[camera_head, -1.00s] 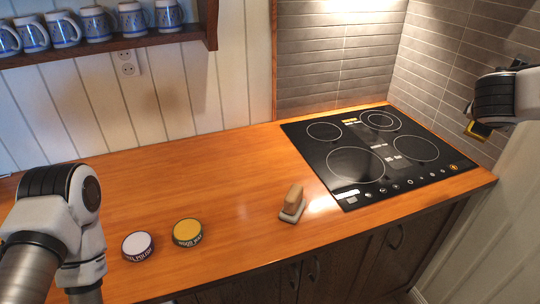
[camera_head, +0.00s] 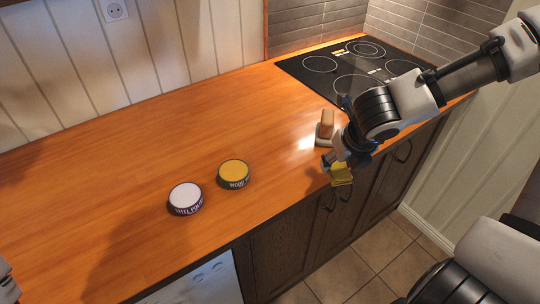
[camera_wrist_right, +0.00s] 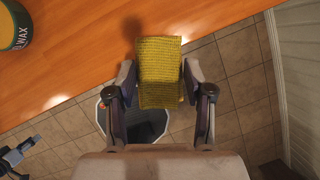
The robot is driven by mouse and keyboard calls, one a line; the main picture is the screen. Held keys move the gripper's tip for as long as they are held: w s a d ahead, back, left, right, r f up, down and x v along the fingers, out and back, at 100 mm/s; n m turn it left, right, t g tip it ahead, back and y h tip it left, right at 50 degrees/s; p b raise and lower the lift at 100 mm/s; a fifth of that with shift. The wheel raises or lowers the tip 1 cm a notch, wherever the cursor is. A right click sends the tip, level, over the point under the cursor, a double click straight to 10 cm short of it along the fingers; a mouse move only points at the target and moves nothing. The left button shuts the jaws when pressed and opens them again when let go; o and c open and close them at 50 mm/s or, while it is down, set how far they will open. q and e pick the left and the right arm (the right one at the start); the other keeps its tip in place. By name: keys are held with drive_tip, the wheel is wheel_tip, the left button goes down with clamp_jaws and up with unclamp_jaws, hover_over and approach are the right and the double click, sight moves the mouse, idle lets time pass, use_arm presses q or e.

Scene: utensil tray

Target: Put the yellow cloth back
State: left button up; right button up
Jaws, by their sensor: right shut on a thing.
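The yellow cloth (camera_wrist_right: 160,72) is a folded, woven piece; in the head view it shows as a small yellow patch (camera_head: 341,174) at the counter's front edge. My right gripper (camera_head: 335,164) is shut on it and holds it in the air near that edge. In the right wrist view the two fingers (camera_wrist_right: 160,90) press on the cloth's sides, and its far end overlaps the wooden counter.
A wood wax tin (camera_head: 234,173) and a steel polish tin (camera_head: 186,198) stand on the counter (camera_head: 120,170). A brush-like block (camera_head: 326,124) stands just behind my right gripper. A black cooktop (camera_head: 320,66) lies at the back right. The counter's left part is clear.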

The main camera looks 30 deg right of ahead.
drive_tip(key=shift+w+d+f+b, duration=0.15)
drive_tip(key=shift+w+f+b, duration=0.35)
drive_tip(key=shift+w, duration=0.2)
drive_tip(key=p, duration=0.3)
approach(285, 151)
drive_tip(key=shift+s+d+f, duration=0.5)
drive_tip(key=shift+s+d, duration=0.2)
drive_tip(key=shift+d, duration=0.05)
drive_tip(key=w, duration=0.1)
drive_tip(key=w+p, duration=0.2)
drive_tip(key=shift+w+a+f, duration=0.3)
wheel_tip(285, 151, down, 4)
drive_tip(key=b, duration=0.3)
drive_tip(key=shift+s, duration=0.15)
drive_tip(key=shift+a, duration=0.1)
drive_tip(key=shift+f, duration=0.1)
drive_tip(key=o, duration=1)
